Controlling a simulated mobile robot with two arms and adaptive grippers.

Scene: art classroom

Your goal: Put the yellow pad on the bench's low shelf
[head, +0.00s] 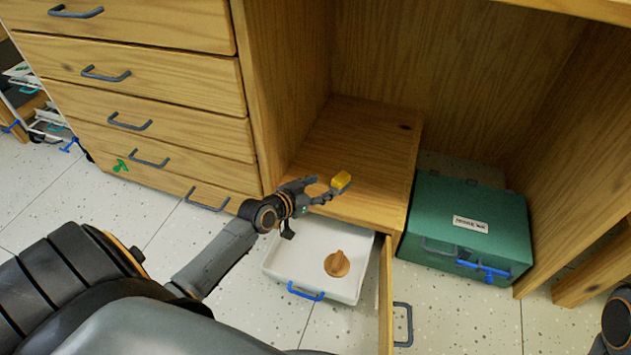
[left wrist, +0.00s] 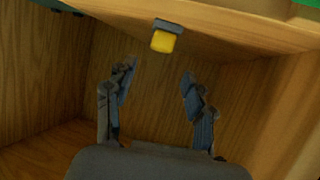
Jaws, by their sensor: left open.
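The yellow pad (head: 341,180) is a small yellow block with a grey-blue base. My right gripper is not in view.
A green case (head: 465,225) with blue latches stands right of the shelf. Closed drawers (head: 150,85) are at left.

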